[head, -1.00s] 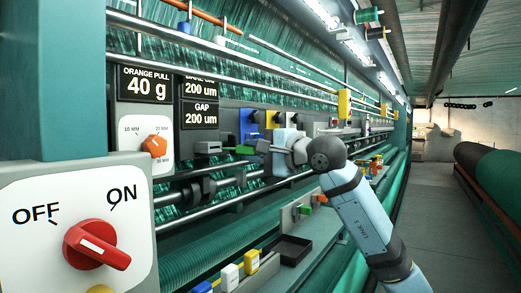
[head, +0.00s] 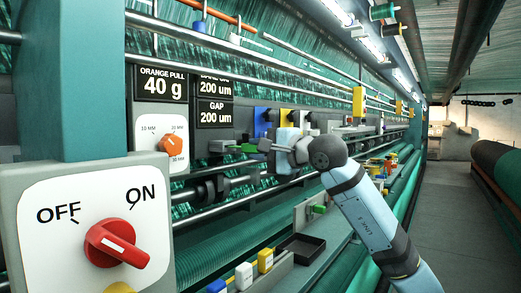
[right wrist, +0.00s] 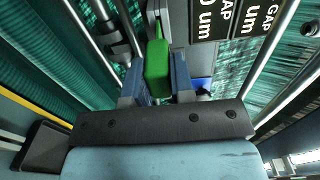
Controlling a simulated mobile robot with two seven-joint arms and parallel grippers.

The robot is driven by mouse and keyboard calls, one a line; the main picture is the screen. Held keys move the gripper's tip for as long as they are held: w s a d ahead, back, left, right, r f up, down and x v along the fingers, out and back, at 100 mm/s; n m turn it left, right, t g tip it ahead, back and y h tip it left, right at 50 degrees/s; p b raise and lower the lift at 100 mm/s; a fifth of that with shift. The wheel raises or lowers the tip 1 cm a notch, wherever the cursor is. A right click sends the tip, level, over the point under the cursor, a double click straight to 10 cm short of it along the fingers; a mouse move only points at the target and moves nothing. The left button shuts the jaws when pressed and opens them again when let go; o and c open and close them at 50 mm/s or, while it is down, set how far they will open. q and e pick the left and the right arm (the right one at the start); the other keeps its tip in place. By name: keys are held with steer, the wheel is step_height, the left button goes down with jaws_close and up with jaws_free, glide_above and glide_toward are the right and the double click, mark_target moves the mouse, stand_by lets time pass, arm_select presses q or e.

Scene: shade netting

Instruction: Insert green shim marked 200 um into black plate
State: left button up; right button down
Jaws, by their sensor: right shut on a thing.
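My right gripper (head: 264,146) is shut on the green shim (head: 246,148), a slim green piece pointing left toward the machine. In the right wrist view the shim (right wrist: 157,62) sits between the two bluish fingers, its narrow tip pointing up the picture. A dark grey block (head: 222,146), perhaps the black plate, is just left of the shim's tip in the head view. I cannot tell whether the tip is touching it or inside it. No marking on the shim is readable. My left gripper is not in view.
Signs (head: 213,112) read "200 um" and "GAP 200 um". An orange dial (head: 171,146) and a red OFF/ON switch (head: 117,243) are at left. Metal rails run above and below the gripper. A black tray (head: 301,247) lies below it. The aisle at right is clear.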

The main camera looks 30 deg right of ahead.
mark_target(242, 147)
steer(key=shift+w+a, duration=0.1)
steer(key=shift+w, duration=0.1)
stand_by(0.3)
steer(key=shift+w+a, duration=0.1)
steer(key=shift+w, duration=0.2)
stand_by(0.4)
steer(key=shift+w+a, duration=0.1)
steer(key=shift+w, duration=0.05)
stand_by(0.3)
steer(key=shift+w, duration=0.15)
steer(key=shift+w+a, duration=0.25)
steer(key=shift+w, duration=0.3)
steer(key=shift+w, duration=0.1)
steer(key=shift+w+a+p, duration=0.15)
steer(key=shift+w+p, duration=0.15)
steer(key=shift+w, duration=0.05)
steer(key=shift+w+a, duration=0.15)
steer(key=shift+w, duration=0.2)
steer(key=shift+w, duration=0.1)
